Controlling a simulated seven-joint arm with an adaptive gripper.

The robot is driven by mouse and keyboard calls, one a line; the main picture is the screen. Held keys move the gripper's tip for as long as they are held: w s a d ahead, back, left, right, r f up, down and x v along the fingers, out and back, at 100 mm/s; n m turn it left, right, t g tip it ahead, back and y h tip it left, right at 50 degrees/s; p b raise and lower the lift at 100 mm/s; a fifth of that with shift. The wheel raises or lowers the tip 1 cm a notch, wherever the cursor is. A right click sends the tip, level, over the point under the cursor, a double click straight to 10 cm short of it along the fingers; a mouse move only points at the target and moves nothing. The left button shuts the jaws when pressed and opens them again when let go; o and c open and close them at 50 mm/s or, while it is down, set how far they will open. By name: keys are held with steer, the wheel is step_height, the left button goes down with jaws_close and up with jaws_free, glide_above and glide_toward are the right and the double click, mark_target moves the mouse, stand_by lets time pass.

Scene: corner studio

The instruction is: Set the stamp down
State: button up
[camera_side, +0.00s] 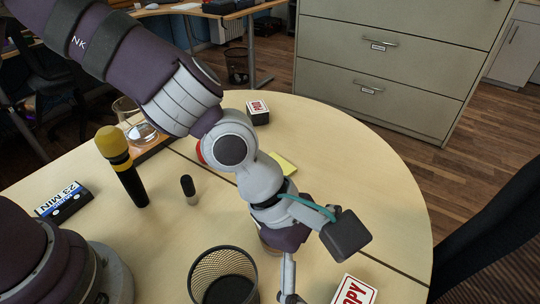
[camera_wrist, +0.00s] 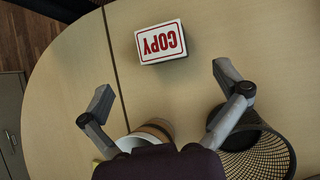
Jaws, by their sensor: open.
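A stamp with a white top marked COPY in red (camera_wrist: 160,42) stands on the pale round table, and it also shows in the side view (camera_side: 353,291), cut off at the bottom edge. My gripper (camera_wrist: 165,85) is open and empty, its two fingers spread wide. In the wrist view the stamp sits beyond the fingertips, between their lines, and no finger touches it. In the side view my gripper (camera_side: 318,268) is just left of and above this stamp; its lower finger is partly cut off. A second stamp with a red-lettered white top (camera_side: 258,108) stands at the table's back.
A black mesh basket (camera_side: 225,275) stands close left of my gripper. A cup (camera_wrist: 152,128) is partly hidden under my gripper. A microphone (camera_side: 122,165), a dark marker (camera_side: 189,190), a blue cassette (camera_side: 64,201), a glass (camera_side: 137,121) and yellow notes (camera_side: 283,165) are farther off.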

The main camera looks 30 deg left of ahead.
steer(key=w+a+r+m+t+y, duration=0.1)
steer(key=a+r+m+y, duration=0.1)
steer(key=a+r+m, duration=0.35)
steer(key=w+a+r+m+t+y, duration=0.1)
steer(key=w+a+r+m+t, duration=0.1)
steer(key=a, duration=0.6)
steer(key=s+a+r+m+y, duration=0.1)
steer(key=s+a+r+m, duration=0.1)
steer(key=a+m, duration=0.3)
steer(key=s+a+r+m+t+y, duration=0.1)
steer(key=s+a+r+m+y, duration=0.1)
steer(key=s+a+m, duration=0.3)
steer(key=a, duration=0.4)
steer(key=shift+s+r, duration=0.15)
steer(key=shift+m, duration=0.25)
